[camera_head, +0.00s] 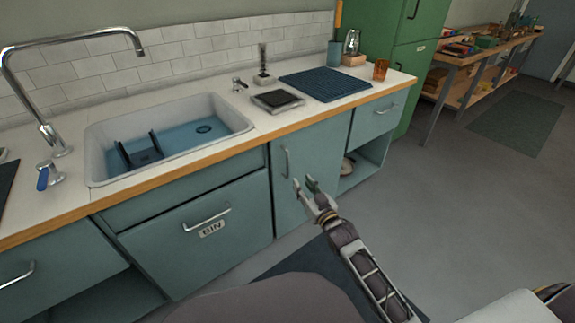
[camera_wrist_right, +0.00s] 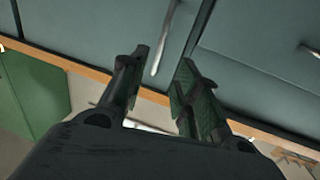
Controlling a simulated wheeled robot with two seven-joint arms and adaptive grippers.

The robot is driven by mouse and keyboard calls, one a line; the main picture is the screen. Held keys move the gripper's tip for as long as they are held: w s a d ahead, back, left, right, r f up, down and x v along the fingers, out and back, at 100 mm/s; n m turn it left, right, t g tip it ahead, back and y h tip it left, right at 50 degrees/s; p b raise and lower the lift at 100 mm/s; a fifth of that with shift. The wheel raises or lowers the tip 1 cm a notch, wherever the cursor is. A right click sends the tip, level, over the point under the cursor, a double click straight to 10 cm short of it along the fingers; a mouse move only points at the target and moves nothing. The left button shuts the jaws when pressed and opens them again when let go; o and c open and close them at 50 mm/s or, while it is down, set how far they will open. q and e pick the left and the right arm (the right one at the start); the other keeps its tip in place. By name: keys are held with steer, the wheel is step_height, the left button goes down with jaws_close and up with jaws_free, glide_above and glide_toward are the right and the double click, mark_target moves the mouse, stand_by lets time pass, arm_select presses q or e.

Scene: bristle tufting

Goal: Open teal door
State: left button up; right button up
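The teal door (camera_head: 312,172) is under the counter, right of the drawer marked BIN, and looks closed. Its upright metal handle (camera_head: 286,162) is near its left edge. My right gripper (camera_head: 306,184) is in front of the door, a little right of and below the handle in the head view. Its fingers are apart with nothing between them. In the right wrist view the open fingers (camera_wrist_right: 160,75) point toward the door (camera_wrist_right: 125,28), and the handle (camera_wrist_right: 163,38) shows just beyond the fingertips, apart from them. My left gripper is not in view.
The BIN drawer (camera_head: 196,240) with its own handle is left of the door. An open shelf (camera_head: 362,165) is to the right. The wooden counter edge (camera_head: 225,150) overhangs above. A dark mat (camera_head: 300,265) lies on the floor; the floor to the right is clear.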

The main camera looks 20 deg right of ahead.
mark_target(288, 165)
steer(key=shift+w+a+b, duration=0.2)
steer(key=shift+w+b, duration=0.2)
steer(key=shift+w, duration=0.8)
steer(key=shift+w+a+b, duration=0.15)
steer(key=shift+w+b, duration=0.3)
steer(key=shift+w, duration=0.75)
steer(key=shift+w+a+b, duration=0.2)
steer(key=shift+w+b, duration=0.2)
steer(key=shift+w, duration=0.8)
steer(key=shift+w+a+b, duration=0.2)
steer(key=shift+w+b, duration=0.25)
steer(key=shift+w, duration=0.75)
steer(key=shift+w+a+b, duration=0.2)
steer(key=shift+w+b, duration=0.25)
steer(key=shift+w, duration=0.75)
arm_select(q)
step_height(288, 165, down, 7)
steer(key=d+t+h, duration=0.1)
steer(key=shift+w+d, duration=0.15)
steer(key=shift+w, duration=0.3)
arm_select(e)
steer(key=shift+w+a, duration=0.1)
steer(key=shift+w, duration=0.45)
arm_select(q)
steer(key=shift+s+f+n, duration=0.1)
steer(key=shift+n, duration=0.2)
